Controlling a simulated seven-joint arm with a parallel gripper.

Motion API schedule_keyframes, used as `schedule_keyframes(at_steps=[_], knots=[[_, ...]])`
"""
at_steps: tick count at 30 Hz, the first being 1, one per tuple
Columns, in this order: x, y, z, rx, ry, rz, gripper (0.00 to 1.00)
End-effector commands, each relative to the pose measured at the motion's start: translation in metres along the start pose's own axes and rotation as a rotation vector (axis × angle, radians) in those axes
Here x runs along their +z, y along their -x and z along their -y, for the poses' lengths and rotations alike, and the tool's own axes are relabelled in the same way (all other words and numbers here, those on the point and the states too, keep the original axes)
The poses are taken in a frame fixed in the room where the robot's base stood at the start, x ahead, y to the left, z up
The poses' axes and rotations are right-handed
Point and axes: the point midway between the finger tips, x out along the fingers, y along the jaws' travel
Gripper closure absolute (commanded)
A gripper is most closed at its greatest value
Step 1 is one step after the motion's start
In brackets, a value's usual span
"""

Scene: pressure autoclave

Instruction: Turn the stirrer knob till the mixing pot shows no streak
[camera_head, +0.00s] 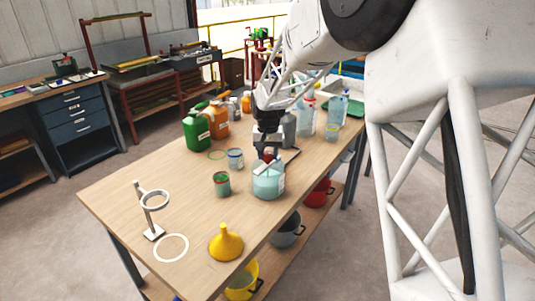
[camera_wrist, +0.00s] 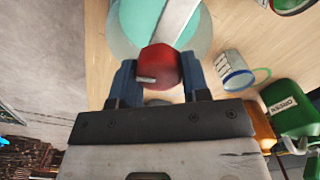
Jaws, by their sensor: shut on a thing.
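The mixing pot (camera_head: 268,184) is a clear round vessel with pale turquoise contents, standing on the wooden table. It also shows in the wrist view (camera_wrist: 200,30), where a pale bar crosses its top. The contents look an even turquoise in both views; my gripper and the bar hide part of the surface, so I cannot tell if a streak is there. The stirrer knob (camera_wrist: 160,66) is red and sits over the pot. My gripper (camera_wrist: 160,75) is shut on the knob, one blue-grey finger on each side. In the head view my gripper (camera_head: 268,152) comes down from above.
A small green-and-red can (camera_head: 221,184) and a blue-banded jar (camera_head: 235,158) stand left of the pot. Green (camera_head: 196,130) and orange (camera_head: 219,122) jugs stand behind. A yellow funnel (camera_head: 226,242) and a ring stand (camera_head: 152,205) are at the front. Clear bottles (camera_head: 307,117) stand behind right.

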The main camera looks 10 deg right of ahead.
Motion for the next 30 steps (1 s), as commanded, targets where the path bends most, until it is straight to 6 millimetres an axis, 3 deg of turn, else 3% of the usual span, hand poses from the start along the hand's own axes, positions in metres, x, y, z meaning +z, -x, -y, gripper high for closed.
schedule_keyframes(at_steps=[30], knots=[[0.0017,0.0004,-0.0033,0.000,-0.963,0.000,0.81]])
